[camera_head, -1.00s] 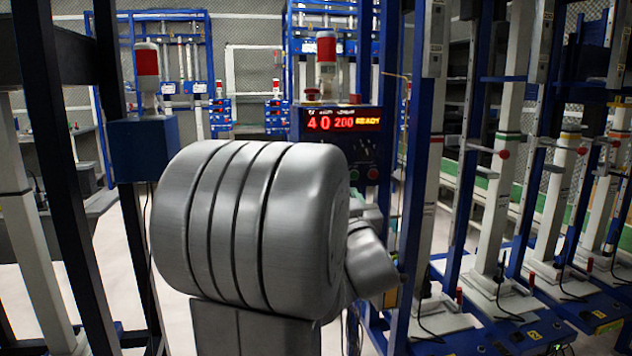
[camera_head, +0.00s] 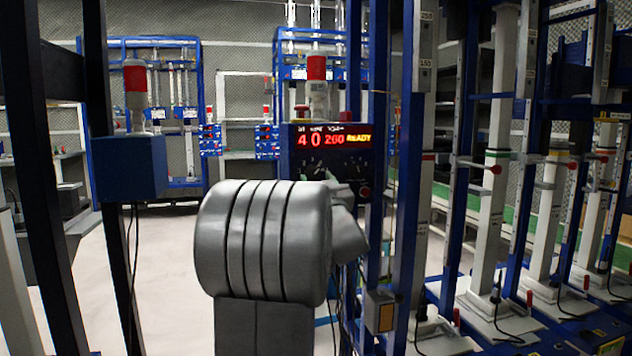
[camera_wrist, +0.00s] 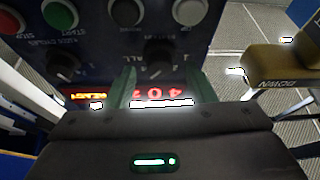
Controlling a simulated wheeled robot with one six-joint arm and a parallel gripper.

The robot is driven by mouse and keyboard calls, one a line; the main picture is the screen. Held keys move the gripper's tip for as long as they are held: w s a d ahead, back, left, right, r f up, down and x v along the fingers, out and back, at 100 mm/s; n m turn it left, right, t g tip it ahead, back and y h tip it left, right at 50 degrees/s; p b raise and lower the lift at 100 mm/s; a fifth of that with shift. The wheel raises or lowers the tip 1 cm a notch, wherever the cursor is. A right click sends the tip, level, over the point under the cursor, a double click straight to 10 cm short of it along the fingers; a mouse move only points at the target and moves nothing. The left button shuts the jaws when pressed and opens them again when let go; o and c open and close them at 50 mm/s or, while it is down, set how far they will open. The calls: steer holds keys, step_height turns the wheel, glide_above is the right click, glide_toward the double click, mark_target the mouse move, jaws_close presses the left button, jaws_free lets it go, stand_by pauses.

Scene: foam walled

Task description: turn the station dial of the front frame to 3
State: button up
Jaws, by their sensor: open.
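The front frame's dark control panel (camera_head: 300,160) has a lit display (camera_head: 333,138) that reads 4, 0, 200 and READY. In the wrist view the panel (camera_wrist: 95,40) appears upside down, with its display (camera_wrist: 165,93) close to my gripper. A black dial (camera_wrist: 160,52) lies between and just beyond the fingertips of my gripper (camera_wrist: 163,75). The fingers are pale green, apart and empty. Contact with the dial cannot be told. Another black dial (camera_wrist: 65,66) is to its left. Dial labels are too blurred to identify the station dial surely.
A green START button (camera_wrist: 60,13) and red STOP button (camera_wrist: 12,20) sit beside the dials. A yellow block marked DOWN (camera_wrist: 285,66) is at right in the wrist view. Blue uprights (camera_head: 403,180) stand close right of the panel. Open floor (camera_head: 170,270) lies left.

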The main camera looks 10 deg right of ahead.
steer(key=shift+x, duration=0.9)
steer(key=c, duration=1)
steer(key=shift+n, duration=0.4)
steer(key=n+y, duration=0.1)
steer(key=n, duration=0.1)
steer(key=n+y, duration=0.2)
steer(key=shift+d+n+g+p, duration=0.15)
steer(key=shift+n+g+p, duration=0.15)
steer(key=shift+n+g, duration=0.1)
steer(key=shift+r+n+g+y+p, duration=0.1)
steer(key=shift+n+g+y+p, duration=0.35)
steer(key=shift+n, duration=0.9)
steer(key=shift+n+g+y+p, duration=0.25)
steer(key=shift+n+y, duration=0.3)
steer(key=shift+n, duration=0.8)
